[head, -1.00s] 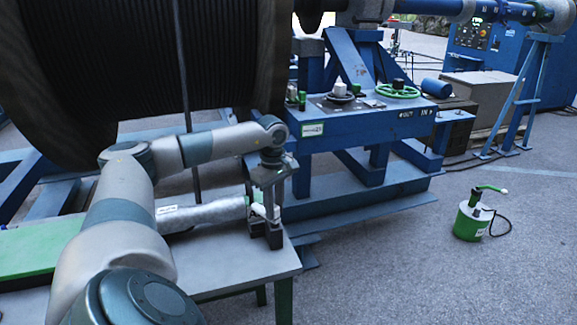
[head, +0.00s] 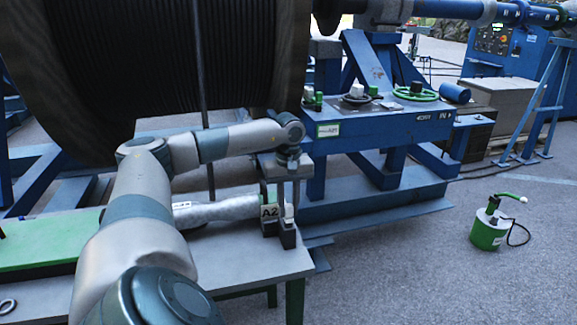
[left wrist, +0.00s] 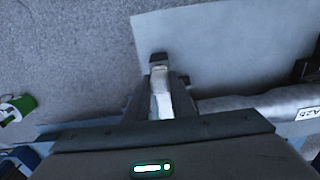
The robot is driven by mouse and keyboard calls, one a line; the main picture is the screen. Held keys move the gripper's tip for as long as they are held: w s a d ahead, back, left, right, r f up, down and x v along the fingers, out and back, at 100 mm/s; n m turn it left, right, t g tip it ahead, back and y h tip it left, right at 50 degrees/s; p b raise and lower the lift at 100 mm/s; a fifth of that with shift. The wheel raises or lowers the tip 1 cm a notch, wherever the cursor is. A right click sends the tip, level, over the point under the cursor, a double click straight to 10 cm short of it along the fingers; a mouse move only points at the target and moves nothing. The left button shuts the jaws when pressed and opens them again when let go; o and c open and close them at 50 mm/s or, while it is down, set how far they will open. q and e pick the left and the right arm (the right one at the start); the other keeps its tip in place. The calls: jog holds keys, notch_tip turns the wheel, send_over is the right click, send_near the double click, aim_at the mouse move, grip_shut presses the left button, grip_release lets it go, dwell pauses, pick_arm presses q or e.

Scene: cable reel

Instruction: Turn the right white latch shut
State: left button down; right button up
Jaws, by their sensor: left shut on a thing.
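The white latch (head: 289,211) is at the right end of a silver-grey cylinder (head: 222,209) lying on the table. My left gripper (head: 279,228) points down at that end, with its fingers shut on the latch. In the left wrist view the white latch (left wrist: 161,95) shows between the dark fingers (left wrist: 160,75). My right gripper is not in view.
The grey table (head: 250,262) has a green strip (head: 50,242) at left. A large cable reel (head: 150,65) stands behind. A blue control bench (head: 385,132) with a green handwheel is at right. A green and white canister (head: 489,230) stands on the open floor.

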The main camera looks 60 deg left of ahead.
pick_arm(q)
jog(key=shift+r, duration=0.1)
jog(key=c, duration=1.5)
grip_release()
notch_tip(320, 180, up, 10)
jog(key=shift+f+b, duration=0.15)
jog(key=shift+b, duration=0.2)
notch_tip(320, 180, up, 8)
jog(key=shift+f+p, duration=0.2)
jog(key=shift+p, duration=1.05)
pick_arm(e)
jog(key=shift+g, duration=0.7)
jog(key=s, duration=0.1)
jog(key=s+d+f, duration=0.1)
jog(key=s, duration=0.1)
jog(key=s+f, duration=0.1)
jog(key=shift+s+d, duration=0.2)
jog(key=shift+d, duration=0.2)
